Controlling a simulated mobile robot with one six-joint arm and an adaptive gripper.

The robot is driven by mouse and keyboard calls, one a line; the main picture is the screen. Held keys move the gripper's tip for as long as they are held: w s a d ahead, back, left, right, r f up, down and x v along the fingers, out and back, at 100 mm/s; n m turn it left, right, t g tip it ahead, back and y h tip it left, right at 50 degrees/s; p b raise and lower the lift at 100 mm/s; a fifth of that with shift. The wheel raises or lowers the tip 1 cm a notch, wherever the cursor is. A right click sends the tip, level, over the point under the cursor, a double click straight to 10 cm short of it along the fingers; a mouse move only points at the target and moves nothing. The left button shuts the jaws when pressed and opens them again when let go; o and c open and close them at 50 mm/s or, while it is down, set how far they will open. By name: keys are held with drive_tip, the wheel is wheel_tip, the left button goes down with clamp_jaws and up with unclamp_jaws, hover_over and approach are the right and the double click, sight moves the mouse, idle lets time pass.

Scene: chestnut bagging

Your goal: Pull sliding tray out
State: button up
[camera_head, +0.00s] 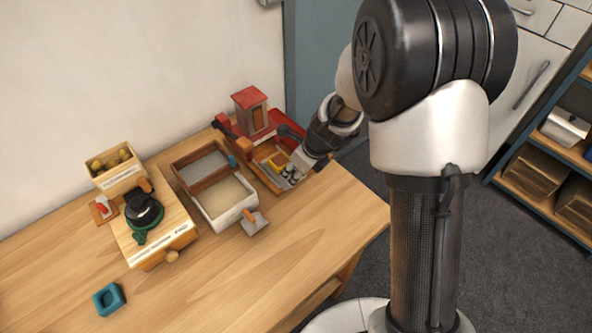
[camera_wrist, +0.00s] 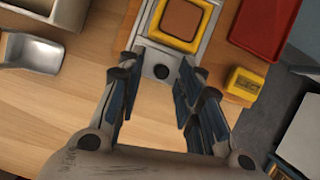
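The sliding tray appears in the wrist view as a narrow grey slide (camera_wrist: 146,72) with a dark round spot near its front end. A yellow square frame (camera_wrist: 155,35) with a brown centre sits on it. My gripper (camera_wrist: 160,76) is open, its fingers on either side of the slide's front end; whether they touch it is unclear. In the head view my gripper (camera_head: 291,173) is low at the front of the wooden base (camera_head: 262,174) of the red-roofed station (camera_head: 251,110), and partly hides the slide.
A red tray (camera_wrist: 267,25) and a small yellow block (camera_wrist: 245,82) lie right of the slide. A metal scoop (camera_wrist: 33,53) lies to the left. A white sand-filled bin (camera_head: 224,221) stands beside the station.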

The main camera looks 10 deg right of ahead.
drive_tip(key=v, duration=1.2)
idle(1.2)
